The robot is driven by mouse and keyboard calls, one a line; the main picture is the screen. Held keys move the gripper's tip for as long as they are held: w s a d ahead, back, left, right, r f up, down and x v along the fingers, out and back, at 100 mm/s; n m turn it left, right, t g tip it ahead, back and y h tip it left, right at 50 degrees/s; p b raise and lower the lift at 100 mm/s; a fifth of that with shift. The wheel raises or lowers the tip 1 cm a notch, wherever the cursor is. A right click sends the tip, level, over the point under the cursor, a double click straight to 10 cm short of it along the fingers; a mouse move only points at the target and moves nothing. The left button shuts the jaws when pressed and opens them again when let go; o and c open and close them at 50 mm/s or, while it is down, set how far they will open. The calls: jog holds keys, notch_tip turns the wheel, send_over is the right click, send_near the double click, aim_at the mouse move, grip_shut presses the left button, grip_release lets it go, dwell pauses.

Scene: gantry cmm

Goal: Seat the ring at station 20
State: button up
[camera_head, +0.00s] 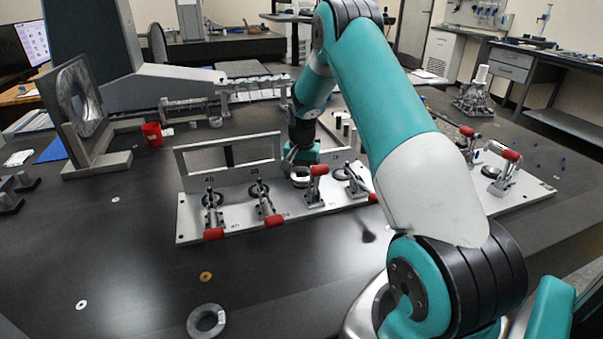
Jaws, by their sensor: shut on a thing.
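My gripper (301,166) points down at the third clamp place from the left on the light fixture plate (190,228). It is shut on a pale metal ring (300,183), which is at or just above the plate; I cannot tell if it touches. The toggle clamp there has its red handle (319,169) standing up, just right of the ring. The two clamps to the left have red handles lying low toward the front, the left one (213,234) and the second (274,220). My arm hides part of the plate's right side.
A loose grey ring (206,322) lies on the dark table's front, with an orange washer (206,277) behind it. An upright frame (226,156) stands along the plate's back. A red cup (153,134) is behind left. The front-left table is mostly clear.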

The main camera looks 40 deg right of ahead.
jog(key=shift+f, duration=0.25)
jog(key=o, duration=1.2)
notch_tip(320, 180, up, 18)
jog(key=shift+f+p, duration=0.25)
jog(key=shift+p, duration=0.2)
